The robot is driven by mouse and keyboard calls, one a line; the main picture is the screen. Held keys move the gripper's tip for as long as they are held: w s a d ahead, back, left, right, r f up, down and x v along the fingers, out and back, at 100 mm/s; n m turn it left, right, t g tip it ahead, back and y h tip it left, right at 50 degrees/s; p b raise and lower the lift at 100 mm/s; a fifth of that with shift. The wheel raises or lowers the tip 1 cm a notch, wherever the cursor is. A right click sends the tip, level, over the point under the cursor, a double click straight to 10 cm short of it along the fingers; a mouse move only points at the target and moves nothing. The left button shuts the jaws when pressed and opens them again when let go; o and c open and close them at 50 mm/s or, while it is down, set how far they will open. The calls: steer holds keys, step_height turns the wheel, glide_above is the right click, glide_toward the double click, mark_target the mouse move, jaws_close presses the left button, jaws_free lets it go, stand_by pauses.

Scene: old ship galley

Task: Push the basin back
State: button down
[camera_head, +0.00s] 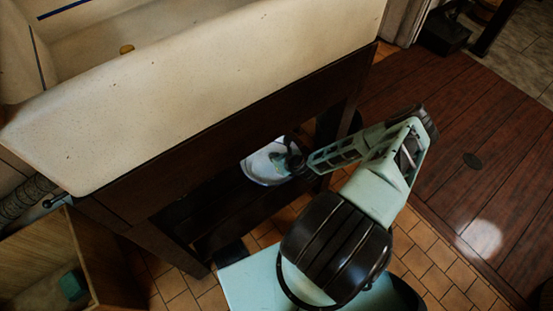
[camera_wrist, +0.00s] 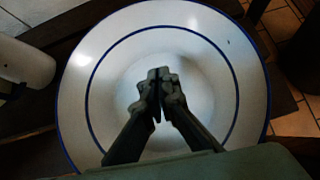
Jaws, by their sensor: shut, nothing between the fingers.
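The basin is a round white enamel dish with blue rings. In the wrist view the basin (camera_wrist: 105,60) fills most of the picture, and my gripper (camera_wrist: 159,75) is in front of its middle with the fingers together. In the head view the basin (camera_head: 262,168) is on the dark shelf under the big sink, partly hidden by the sink's frame and my gripper. My gripper (camera_head: 290,158) reaches in from the right at the basin's right side. I cannot tell whether the fingertips touch the basin.
A large cream sink (camera_head: 200,90) on a dark wooden frame (camera_head: 240,135) stands above the shelf. A pale cylinder (camera_wrist: 25,62) is left of the basin in the wrist view. A wooden box (camera_head: 95,260) with a teal object (camera_head: 73,285) is at lower left.

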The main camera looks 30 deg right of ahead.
mark_target(266, 155)
steer(key=b+x, duration=0.1)
steer(key=x, duration=0.3)
steer(key=shift+f, duration=0.2)
steer(key=shift+w+a+r+b, duration=0.1)
steer(key=shift+w+r+b, duration=0.1)
steer(key=shift+w, duration=0.4)
steer(key=shift+w+r+b, duration=0.1)
steer(key=shift+w+b, duration=0.05)
steer(key=shift+w, duration=0.45)
steer(key=shift+w+a, duration=0.1)
steer(key=shift+w, duration=0.65)
